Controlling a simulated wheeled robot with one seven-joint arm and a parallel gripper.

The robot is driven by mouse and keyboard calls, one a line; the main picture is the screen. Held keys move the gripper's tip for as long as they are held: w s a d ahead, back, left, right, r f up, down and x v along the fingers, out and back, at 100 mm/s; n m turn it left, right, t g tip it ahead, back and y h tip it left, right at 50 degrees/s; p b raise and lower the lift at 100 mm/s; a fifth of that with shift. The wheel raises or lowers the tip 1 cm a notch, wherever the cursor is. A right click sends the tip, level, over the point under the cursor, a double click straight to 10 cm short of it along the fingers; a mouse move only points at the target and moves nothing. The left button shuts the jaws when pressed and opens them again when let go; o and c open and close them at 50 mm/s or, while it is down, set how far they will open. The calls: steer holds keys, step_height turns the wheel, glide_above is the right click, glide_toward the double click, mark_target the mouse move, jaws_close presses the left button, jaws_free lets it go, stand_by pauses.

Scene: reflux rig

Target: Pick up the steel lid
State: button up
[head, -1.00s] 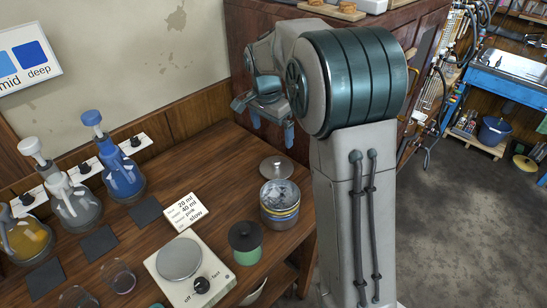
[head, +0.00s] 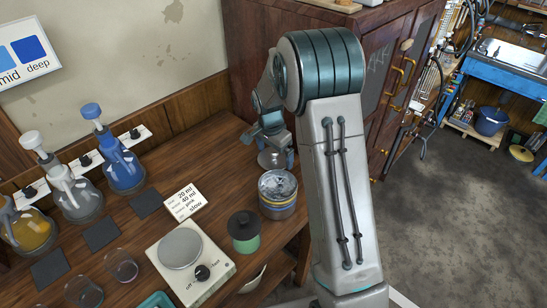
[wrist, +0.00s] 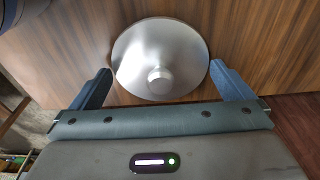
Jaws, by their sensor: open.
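The steel lid (wrist: 160,52) is a round, shiny disc with a small knob, lying on the wooden table. In the wrist view it sits ahead of my gripper (wrist: 161,88), with its near part and knob between the two blue fingertips. The fingers are apart and hold nothing. In the head view the lid (head: 268,160) is mostly hidden behind my gripper (head: 276,158), just behind the steel pot (head: 279,207). Whether the fingers are at the lid's height I cannot tell.
The banded pot (head: 278,190) and a green jar with a dark lid (head: 244,230) stand in front. A hotplate (head: 180,249), a note card (head: 184,205) and several flasks (head: 122,170) stand to the left. A wooden cabinet (head: 370,60) rises behind.

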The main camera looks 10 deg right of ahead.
mark_target(275, 151)
steer(key=c, duration=0.6)
steer(key=shift+c, duration=0.2)
step_height(275, 151, up, 10)
steer(key=shift+f+b, duration=0.1)
steer(key=shift+b, duration=0.35)
step_height(275, 151, up, 4)
steer(key=p, duration=0.2)
steer(key=shift+p, duration=0.4)
steer(key=shift+s+a, duration=0.1)
steer(key=shift+a, duration=0.05)
